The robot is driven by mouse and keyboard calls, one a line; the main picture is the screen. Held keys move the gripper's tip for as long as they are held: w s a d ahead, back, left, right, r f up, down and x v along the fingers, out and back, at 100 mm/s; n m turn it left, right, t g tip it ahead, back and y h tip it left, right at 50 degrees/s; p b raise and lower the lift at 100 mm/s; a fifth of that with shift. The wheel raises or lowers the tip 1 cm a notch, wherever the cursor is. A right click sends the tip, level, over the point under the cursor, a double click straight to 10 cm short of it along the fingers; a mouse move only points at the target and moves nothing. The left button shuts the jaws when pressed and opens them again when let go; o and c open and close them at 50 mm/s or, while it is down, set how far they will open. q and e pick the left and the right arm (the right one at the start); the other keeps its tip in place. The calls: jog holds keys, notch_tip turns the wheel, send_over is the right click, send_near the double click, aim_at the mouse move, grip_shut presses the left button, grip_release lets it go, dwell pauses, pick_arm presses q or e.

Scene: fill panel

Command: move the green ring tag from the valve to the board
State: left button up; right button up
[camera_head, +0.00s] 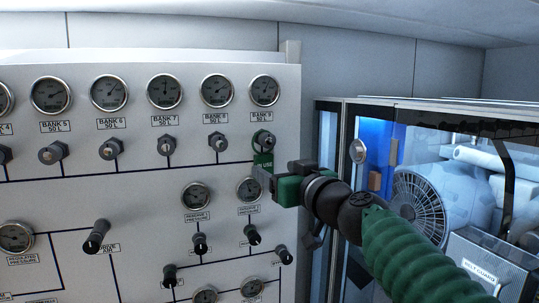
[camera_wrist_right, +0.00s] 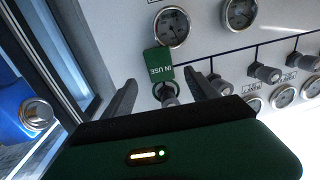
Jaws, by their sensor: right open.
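The green ring tag (camera_head: 263,160), marked "IN USE", hangs from the BANK 9 valve (camera_head: 264,138) at the right end of the valve row. In the right wrist view the tag (camera_wrist_right: 159,61) and its ring (camera_wrist_right: 167,92) show upside down, with the ring around the valve. My right gripper (camera_head: 262,175) is at the tag's lower part in the head view. In the wrist view its open fingers (camera_wrist_right: 160,78) stand on either side of the tag and ring, with gaps on both sides. My left gripper is not in view. I cannot make out a separate tag board.
The pale panel (camera_head: 130,210) carries several gauges and projecting knobs, such as the one below my gripper (camera_head: 252,235). To the right stands a glass-fronted cabinet (camera_head: 345,105) with a round metal knob (camera_head: 358,151) close to my right arm. A fan (camera_head: 418,205) is inside.

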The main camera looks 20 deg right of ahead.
aim_at(265, 160)
jog(key=w, duration=0.2)
jog(key=w+a+p, duration=0.1)
jog(key=w, duration=0.1)
jog(key=shift+w, duration=0.25)
jog(key=shift+s+r, duration=0.15)
jog(key=shift+s, duration=0.05)
jog(key=shift+w+d, duration=0.15)
jog(key=shift+w, duration=0.1)
jog(key=c, duration=1.4)
jog(key=shift+r+p, duration=0.3)
jog(key=shift+r, duration=0.1)
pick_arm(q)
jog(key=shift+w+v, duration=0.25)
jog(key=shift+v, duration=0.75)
pick_arm(e)
jog(key=shift+s, duration=0.15)
jog(key=shift+s+d+b, duration=0.15)
jog(key=shift+s+b, duration=0.25)
jog(key=shift+s, duration=0.6)
jog(key=shift+s+d+b, duration=0.15)
jog(key=shift+s+b, duration=0.25)
jog(key=shift+s, duration=0.55)
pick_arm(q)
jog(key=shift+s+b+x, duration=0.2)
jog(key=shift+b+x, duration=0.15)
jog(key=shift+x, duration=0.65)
pick_arm(e)
jog(key=shift+s+d, duration=0.2)
jog(key=shift+s, duration=1.25)
